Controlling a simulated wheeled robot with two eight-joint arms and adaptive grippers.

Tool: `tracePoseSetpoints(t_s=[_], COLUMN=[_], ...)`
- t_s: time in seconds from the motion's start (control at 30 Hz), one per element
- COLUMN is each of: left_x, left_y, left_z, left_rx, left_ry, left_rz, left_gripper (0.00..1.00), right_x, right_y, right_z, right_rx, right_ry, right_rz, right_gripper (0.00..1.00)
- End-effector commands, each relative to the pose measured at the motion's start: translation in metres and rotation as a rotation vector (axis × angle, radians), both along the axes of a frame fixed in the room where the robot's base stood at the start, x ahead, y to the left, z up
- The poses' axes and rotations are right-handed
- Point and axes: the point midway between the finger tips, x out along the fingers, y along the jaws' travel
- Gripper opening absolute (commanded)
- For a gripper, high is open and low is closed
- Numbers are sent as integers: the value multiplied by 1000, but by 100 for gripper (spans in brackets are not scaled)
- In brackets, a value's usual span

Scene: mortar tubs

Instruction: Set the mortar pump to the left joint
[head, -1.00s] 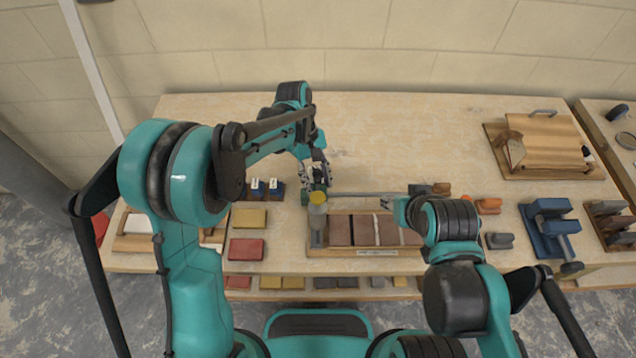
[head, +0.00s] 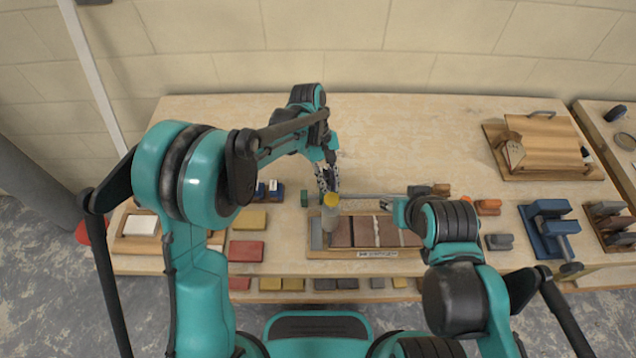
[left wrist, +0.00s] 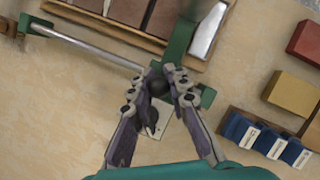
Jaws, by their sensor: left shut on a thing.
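The mortar pump (head: 331,218) is a pale upright cylinder with a yellow top, on a green carriage (left wrist: 180,42) that rides on a grey rail (head: 365,196). In the head view it stands over the left part of the wooden tray (head: 350,253), near the leftmost brick (head: 341,232). My left gripper (head: 329,182) is shut on the carriage's black knob (left wrist: 158,87), clearest in the left wrist view (left wrist: 172,76). The tray holds brown bricks with narrow joints between them; the left joint is partly hard to make out. My right arm covers the tray's right end; its fingers do not show.
Blue blocks (left wrist: 267,141), a yellow block (left wrist: 295,94) and a red block (head: 247,251) lie left of the tray. A blue clamp-like thing (head: 548,227) stands at right. The table's back middle is clear.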

Motion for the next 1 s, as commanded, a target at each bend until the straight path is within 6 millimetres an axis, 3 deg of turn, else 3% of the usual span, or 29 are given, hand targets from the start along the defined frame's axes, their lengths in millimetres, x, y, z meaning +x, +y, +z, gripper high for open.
tracePoseSetpoints(t_s=[0.1,0.23,0.6,0.63,0.7,1.0], left_x=[0,0,0,0,0,0], left_y=[-31,-53,-60,-60,-60,-60], left_z=[0,0,0,0,0,1], left_rx=[-1,-1,-2,-1,-1,-1], left_ry=[-2,-2,-1,-1,-1,-1], left_rz=[-6,-3,1,0,0,0], left_gripper=[0,0,0,18,36,38], right_x=[0,0,0,0,0,0], right_y=[0,0,0,0,0,0], right_z=[0,0,0,0,0,0], right_rx=[0,0,0,0,0,0], right_ry=[0,0,0,0,0,0], right_rz=[0,0,0,0,0,0], right_gripper=[40,40,40,40,40,40])
